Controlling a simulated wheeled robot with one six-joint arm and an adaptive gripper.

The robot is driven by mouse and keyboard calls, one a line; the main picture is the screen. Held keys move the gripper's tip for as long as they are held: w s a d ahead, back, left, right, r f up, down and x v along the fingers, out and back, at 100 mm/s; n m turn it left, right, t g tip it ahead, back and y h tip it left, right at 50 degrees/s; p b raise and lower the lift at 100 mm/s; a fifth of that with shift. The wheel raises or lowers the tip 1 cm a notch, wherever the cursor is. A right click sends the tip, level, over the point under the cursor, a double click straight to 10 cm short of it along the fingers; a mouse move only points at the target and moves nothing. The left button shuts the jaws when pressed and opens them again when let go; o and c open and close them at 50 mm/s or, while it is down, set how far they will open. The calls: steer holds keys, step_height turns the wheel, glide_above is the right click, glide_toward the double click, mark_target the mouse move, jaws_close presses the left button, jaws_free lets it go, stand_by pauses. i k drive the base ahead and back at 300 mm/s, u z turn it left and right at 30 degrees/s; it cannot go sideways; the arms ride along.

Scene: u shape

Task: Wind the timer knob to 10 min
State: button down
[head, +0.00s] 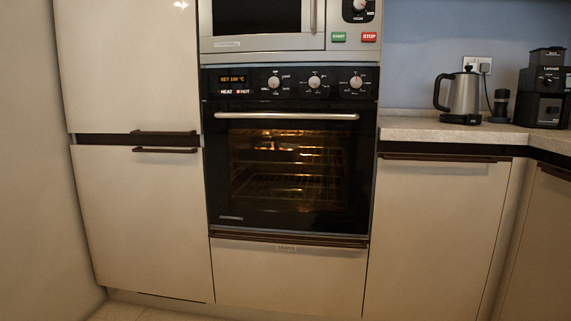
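The built-in oven (287,218) stands in the middle of the head view, with its door shut and its inside lit. Its black control panel carries a left knob (274,82), a middle knob (314,82) and a right knob (356,82). Their labels are too small to read, so I cannot tell which is the timer knob or where each is set. A small display (233,79) on the panel's left glows orange and shows a set temperature in °C. My gripper is not in view.
The oven's bar handle (287,116) juts out below the knobs. A microwave with a green START button (339,37) and red STOP button (369,37) sits above. A kettle (463,95) and a black coffee machine (544,90) stand on the right counter (420,128).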

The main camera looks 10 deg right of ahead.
mark_target(356, 82)
steer(key=u, duration=1.1)
steer(key=i, duration=1.25)
steer(key=z, duration=1.9)
